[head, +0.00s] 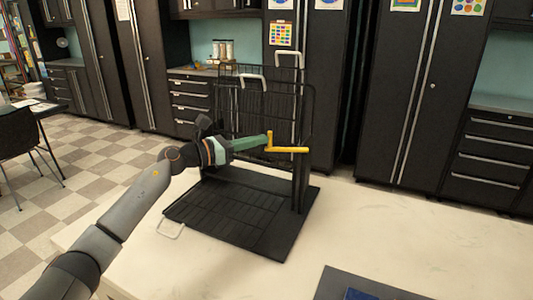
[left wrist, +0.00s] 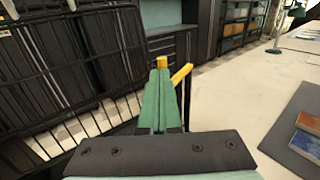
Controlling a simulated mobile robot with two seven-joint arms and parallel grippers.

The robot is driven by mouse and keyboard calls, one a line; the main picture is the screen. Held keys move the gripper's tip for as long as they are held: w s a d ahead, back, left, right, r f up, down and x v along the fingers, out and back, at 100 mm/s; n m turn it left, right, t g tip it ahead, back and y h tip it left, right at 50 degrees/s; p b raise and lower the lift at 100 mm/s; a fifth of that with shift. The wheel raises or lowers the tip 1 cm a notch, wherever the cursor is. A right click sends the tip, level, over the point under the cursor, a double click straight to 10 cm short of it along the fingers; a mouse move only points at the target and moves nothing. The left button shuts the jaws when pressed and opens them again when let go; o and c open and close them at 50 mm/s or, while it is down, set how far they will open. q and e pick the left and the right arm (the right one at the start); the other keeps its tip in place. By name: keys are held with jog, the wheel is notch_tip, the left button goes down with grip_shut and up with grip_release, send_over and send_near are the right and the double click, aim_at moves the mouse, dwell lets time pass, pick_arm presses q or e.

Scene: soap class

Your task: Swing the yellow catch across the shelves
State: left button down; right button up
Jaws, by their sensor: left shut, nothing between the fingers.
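The yellow catch (head: 290,150) is on the right side of a black wire rack (head: 310,185). It looks L-shaped, with a long arm pointing right and a short upright end. Two wire shelves with white handles (head: 289,54) stand upright in the rack; the lowest shelf (head: 225,212) lies flat. My left gripper (head: 267,141) has its green fingers shut and empty, with the tips at the catch's short end. In the left wrist view the catch (left wrist: 182,74) shows just beyond and right of the fingers (left wrist: 160,75). Whether they touch is unclear. My right gripper is out of view.
The rack stands on a pale table (head: 400,235), clear to the right. A dark mat (head: 335,285) with a blue item lies at the front edge; the left wrist view shows coloured blocks (left wrist: 307,143) on it. Black cabinets (head: 410,100) stand behind.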

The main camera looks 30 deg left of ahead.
pick_arm(q)
jog(key=w+b, duration=0.1)
jog(key=w+a, duration=0.1)
jog(key=w+a+b, duration=0.1)
jog(key=w, duration=0.1)
jog(key=shift+r+b, duration=0.1)
jog(key=shift+b, duration=0.2)
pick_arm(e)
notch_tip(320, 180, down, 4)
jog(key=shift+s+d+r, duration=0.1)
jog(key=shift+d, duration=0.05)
pick_arm(q)
jog(key=shift+a, duration=0.1)
